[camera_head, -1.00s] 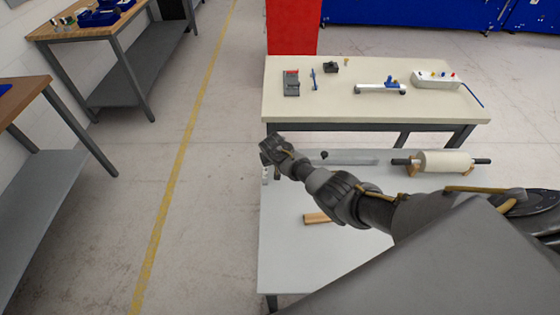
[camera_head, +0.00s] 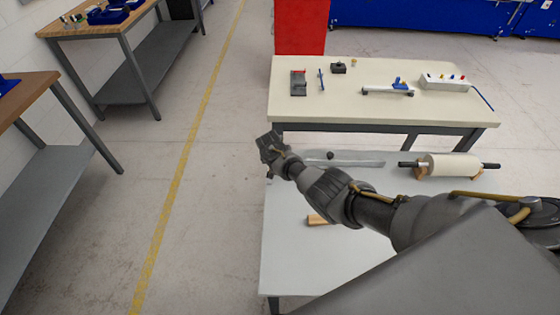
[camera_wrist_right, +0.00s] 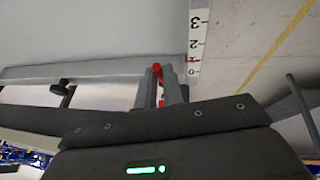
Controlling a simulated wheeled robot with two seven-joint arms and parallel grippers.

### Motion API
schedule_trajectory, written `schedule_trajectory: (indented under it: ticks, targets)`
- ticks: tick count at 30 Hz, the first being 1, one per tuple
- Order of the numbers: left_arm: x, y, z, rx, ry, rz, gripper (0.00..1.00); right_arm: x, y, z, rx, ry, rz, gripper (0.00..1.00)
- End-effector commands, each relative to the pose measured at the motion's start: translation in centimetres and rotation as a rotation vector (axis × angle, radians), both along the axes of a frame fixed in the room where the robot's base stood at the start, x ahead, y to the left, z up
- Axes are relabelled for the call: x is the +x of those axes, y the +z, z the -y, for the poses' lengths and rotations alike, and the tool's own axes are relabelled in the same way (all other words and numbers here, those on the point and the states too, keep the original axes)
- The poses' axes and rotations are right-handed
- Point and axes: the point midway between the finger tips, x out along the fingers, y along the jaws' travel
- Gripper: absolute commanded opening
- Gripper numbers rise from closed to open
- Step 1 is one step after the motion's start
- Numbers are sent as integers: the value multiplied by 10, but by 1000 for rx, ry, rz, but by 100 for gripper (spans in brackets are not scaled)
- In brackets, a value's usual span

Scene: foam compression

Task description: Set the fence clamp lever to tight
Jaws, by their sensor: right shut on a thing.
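The fence is a long grey bar across the white near table, seen in the head view (camera_head: 350,163) and the wrist view (camera_wrist_right: 100,69). A red piece (camera_wrist_right: 157,68), which looks like the clamp lever, stands at the fence's end by a numbered scale (camera_wrist_right: 196,45). My right gripper (camera_wrist_right: 159,82) is shut on this red piece, with red showing between its fingers. In the head view my right gripper (camera_head: 268,146) is at the table's far left corner, and the lever is hidden there. The lever's set position cannot be read. My left gripper is not in view.
A black knob (camera_head: 330,155) sits on the fence. A foam roll on a dark rod (camera_head: 448,166) lies to the right, and a wooden piece (camera_head: 318,219) is partly behind my arm. A cream table (camera_head: 350,110) with tools stands beyond.

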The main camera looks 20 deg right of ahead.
Motion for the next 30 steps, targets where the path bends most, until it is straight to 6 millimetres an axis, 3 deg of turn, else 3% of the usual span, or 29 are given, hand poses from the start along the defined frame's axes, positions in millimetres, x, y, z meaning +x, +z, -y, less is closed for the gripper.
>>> schedule_trajectory:
  ticks: [1,6,16,30]
  targets:
    - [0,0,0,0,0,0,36,0,0,0,1,0,0,11]
    - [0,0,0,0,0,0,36,0,0,0,1,0,0,31]
    - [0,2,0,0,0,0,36,-1,4,-1,0,0,1,31]
    - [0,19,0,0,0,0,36,-21,71,-25,0,3,3,31]
